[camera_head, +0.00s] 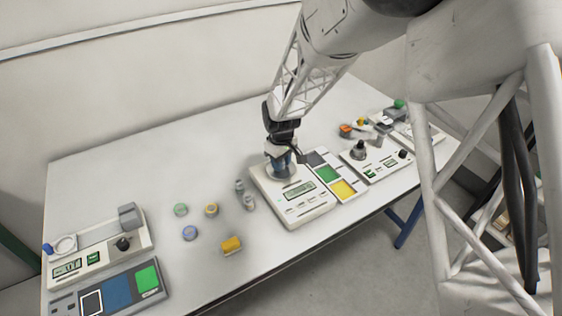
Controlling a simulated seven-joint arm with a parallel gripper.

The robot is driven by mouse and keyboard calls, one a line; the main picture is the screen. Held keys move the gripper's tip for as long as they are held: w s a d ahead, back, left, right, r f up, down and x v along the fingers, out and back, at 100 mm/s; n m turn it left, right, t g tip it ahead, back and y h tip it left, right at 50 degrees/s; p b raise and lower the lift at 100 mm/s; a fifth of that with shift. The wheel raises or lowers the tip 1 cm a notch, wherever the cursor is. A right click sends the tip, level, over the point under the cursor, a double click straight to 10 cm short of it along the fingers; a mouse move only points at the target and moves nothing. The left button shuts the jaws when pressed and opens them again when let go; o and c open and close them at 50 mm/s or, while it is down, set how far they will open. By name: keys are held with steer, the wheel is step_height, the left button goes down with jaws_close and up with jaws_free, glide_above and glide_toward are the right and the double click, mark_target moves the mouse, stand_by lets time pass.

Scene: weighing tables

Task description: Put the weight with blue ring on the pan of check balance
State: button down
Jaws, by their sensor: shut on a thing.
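My gripper (281,158) points down over the middle balance (305,203), directly above its round pan. It is shut on a small weight with blue showing (289,160), which looks like the weight with blue ring. The fingers hide much of it, and I cannot tell whether its base touches the pan. A flat round piece with a blue top (190,233) lies on the table to the left. I see no readable label telling which balance is the check balance.
A left balance (100,250) and a right balance (377,164) stand on the table. Bare table (130,180) lies at the back left.

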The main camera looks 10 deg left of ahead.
stand_by(0.3)
steer(key=c, duration=0.8)
jaws_free()
steer(key=shift+f, duration=0.15)
steer(key=shift+c, duration=0.2)
step_height(320, 180, up, 12)
steer(key=shift+r, duration=0.2)
stand_by(0.3)
